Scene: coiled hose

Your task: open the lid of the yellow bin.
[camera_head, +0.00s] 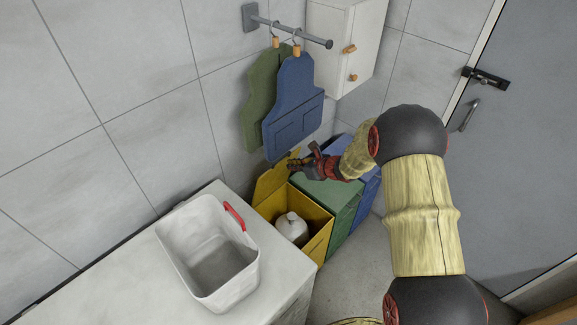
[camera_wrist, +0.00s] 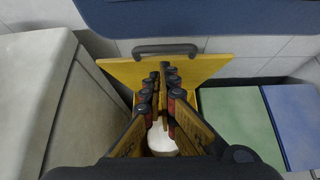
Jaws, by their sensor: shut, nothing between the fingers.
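The yellow bin (camera_head: 318,246) stands beside the counter with its top open. Its yellow lid (camera_head: 271,181) is raised and leans back toward the wall. In the wrist view the lid (camera_wrist: 215,66) is upright behind my fingers, with a dark handle (camera_wrist: 165,49) along its upper edge. A white rounded jug (camera_head: 291,229) shows inside the bin; in the wrist view it is partly hidden behind my fingers. My gripper (camera_head: 294,164) is shut and empty, above the bin near the raised lid. I cannot tell whether the fingertips touch the lid.
A green bin (camera_head: 342,205) and a blue bin (camera_wrist: 295,115) stand closed to the right. A white tub (camera_head: 190,243) with a red grip sits on the counter (camera_head: 150,275). A blue apron (camera_head: 293,108) and a green apron (camera_head: 262,90) hang above the bins.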

